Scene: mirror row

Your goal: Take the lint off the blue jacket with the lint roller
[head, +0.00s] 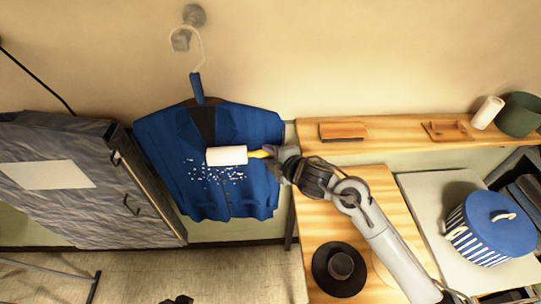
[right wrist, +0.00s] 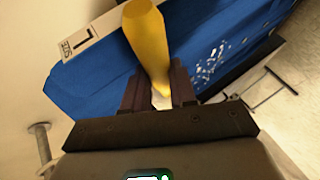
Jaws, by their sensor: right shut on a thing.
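The blue jacket (head: 245,193) hangs on a hanger from a wall hook in the head view, with white lint specks (head: 205,173) across its front. The lint roller (head: 227,155) has a white cylinder and a yellow handle. My right gripper (head: 268,152) is shut on the yellow handle, and the white cylinder lies over the jacket's front, above and among the specks. I cannot tell whether it touches the cloth. In the right wrist view the yellow handle (right wrist: 146,35) stands between the fingers (right wrist: 158,90), with blue cloth (right wrist: 95,85) and specks behind. My left gripper is not clearly visible.
A wall hook (head: 193,15) holds the hanger (head: 187,38). A grey cabinet (head: 85,205) stands close on the left. On the right are a wooden shelf (head: 390,132), a wooden table with a black hat-like object (head: 340,268), and a blue-lidded striped box (head: 490,228). Floor below the jacket is clear.

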